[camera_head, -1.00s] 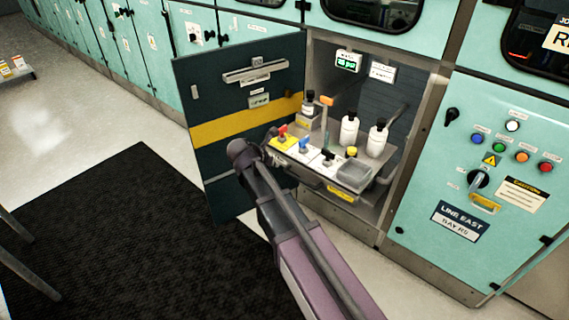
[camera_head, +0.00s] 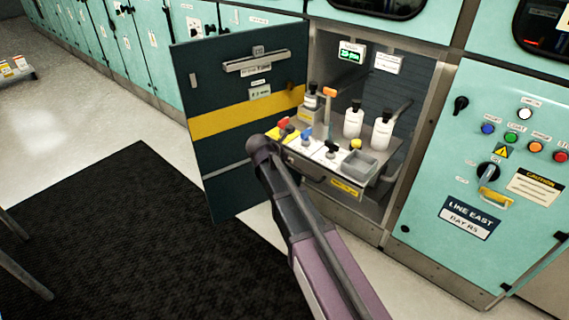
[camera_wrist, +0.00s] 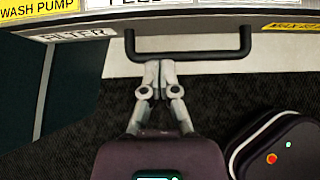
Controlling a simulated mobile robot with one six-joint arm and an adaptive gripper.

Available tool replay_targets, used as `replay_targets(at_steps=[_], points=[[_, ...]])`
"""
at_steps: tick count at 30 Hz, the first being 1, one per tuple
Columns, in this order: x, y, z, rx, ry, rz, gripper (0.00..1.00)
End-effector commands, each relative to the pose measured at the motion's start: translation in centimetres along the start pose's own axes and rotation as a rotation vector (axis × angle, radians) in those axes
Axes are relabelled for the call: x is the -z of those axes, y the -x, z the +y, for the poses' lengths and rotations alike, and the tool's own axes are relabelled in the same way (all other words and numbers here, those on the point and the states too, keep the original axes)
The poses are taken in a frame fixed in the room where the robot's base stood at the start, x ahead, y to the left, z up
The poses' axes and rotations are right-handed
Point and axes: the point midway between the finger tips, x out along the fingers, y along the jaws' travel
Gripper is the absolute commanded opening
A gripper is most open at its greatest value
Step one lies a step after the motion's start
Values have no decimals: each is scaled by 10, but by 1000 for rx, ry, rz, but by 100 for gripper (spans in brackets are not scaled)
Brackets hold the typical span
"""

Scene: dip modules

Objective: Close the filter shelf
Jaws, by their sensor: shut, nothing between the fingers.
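The filter shelf (camera_head: 318,160) is a grey tray drawn out of an open cabinet bay, carrying bottles, coloured levers and a small bin. In the wrist view its front edge has a FILTER label (camera_wrist: 78,37) and a dark bar handle (camera_wrist: 190,55). My gripper (camera_wrist: 158,65) is shut and empty, its fingertips at the left part of the handle. I cannot tell whether they touch it. In the head view my arm's wrist is at the shelf's front left corner, and my fingers cannot be made out there.
A dark door (camera_head: 240,110) with a yellow stripe stands open left of the shelf. A panel with buttons and a switch (camera_head: 490,170) is at the right. A black mat (camera_head: 120,240) covers the floor in front.

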Motion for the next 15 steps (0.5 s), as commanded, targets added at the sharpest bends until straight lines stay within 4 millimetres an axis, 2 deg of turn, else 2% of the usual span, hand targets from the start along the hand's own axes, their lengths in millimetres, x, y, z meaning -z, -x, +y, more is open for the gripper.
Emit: replay_targets(at_steps=[1, 6, 15], points=[[2, -9, 1, 1, -1, 0, 0], [-16, -22, 1, 0, -2, 0, 0], [-28, -33, 0, 0, -1, 1, 0]])
